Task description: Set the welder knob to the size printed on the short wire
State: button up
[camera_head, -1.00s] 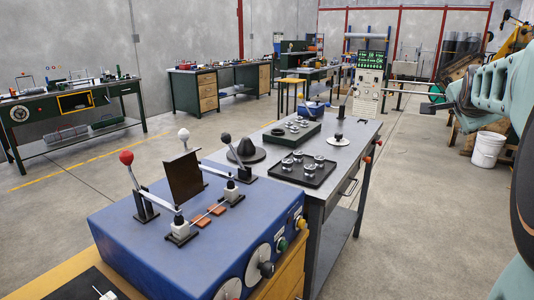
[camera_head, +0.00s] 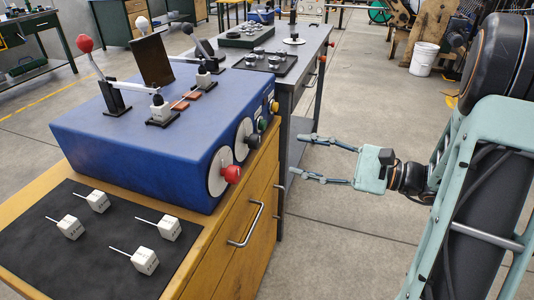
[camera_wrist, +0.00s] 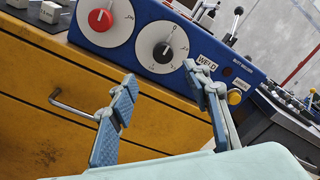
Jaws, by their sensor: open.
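The blue welder (camera_head: 130,140) stands on a wooden cabinet. Its front has a white dial with a red knob (camera_head: 232,174) and another dial with a black knob (camera_head: 262,125). In the wrist view the red knob (camera_wrist: 100,19) is upper left and the black knob (camera_wrist: 162,52) is near the middle. Several white blocks with thin wires, such as one (camera_head: 98,201) and another (camera_head: 145,260), lie on a black mat (camera_head: 60,266). My gripper (camera_head: 298,155) is open and empty, in front of the cabinet, apart from both knobs.
Levers, including a red-balled one (camera_head: 86,44), rise from the welder top. A drawer handle (camera_head: 246,226) projects from the cabinet. A grey metal table (camera_head: 300,73) stands behind.

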aim_at(259, 143)
jog(key=x, duration=0.3)
jog(key=b+x, duration=0.1)
jog(key=x, duration=0.6)
jog(key=shift+w+a+r+b, duration=0.25)
jog(key=shift+a+b, duration=0.05)
jog(key=shift+b, duration=0.05)
jog(key=c, duration=1.1)
jog(key=shift+c, duration=0.2)
